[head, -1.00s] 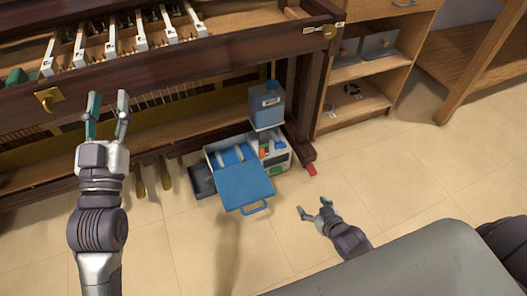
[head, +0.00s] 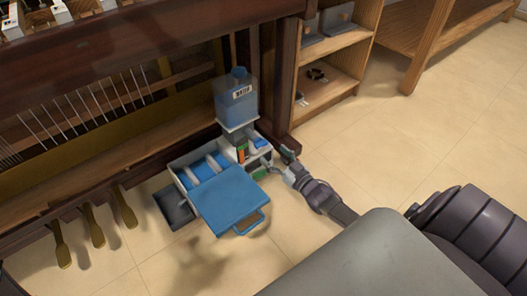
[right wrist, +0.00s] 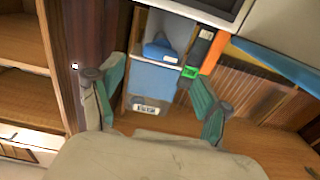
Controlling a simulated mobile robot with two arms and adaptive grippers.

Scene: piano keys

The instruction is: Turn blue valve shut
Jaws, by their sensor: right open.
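A small blue part (head: 259,144), which looks like the blue valve, sits in the white unit (head: 254,163) beneath the blue labelled container. In the right wrist view the blue part (right wrist: 160,52) shows just beyond my fingers, beside an orange strip and a green piece. My right gripper (head: 280,161) is open at the right side of the white unit, close to the blue part. In the right wrist view its two teal fingers (right wrist: 152,70) are spread apart with nothing held between them. I cannot tell whether a finger touches the unit. My left gripper is out of view.
The blue labelled container (head: 236,102) stands above the unit. An open box with a blue lid (head: 230,198) lies in front, beside a dark tray (head: 174,207). The piano's leg (head: 282,85) is close behind.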

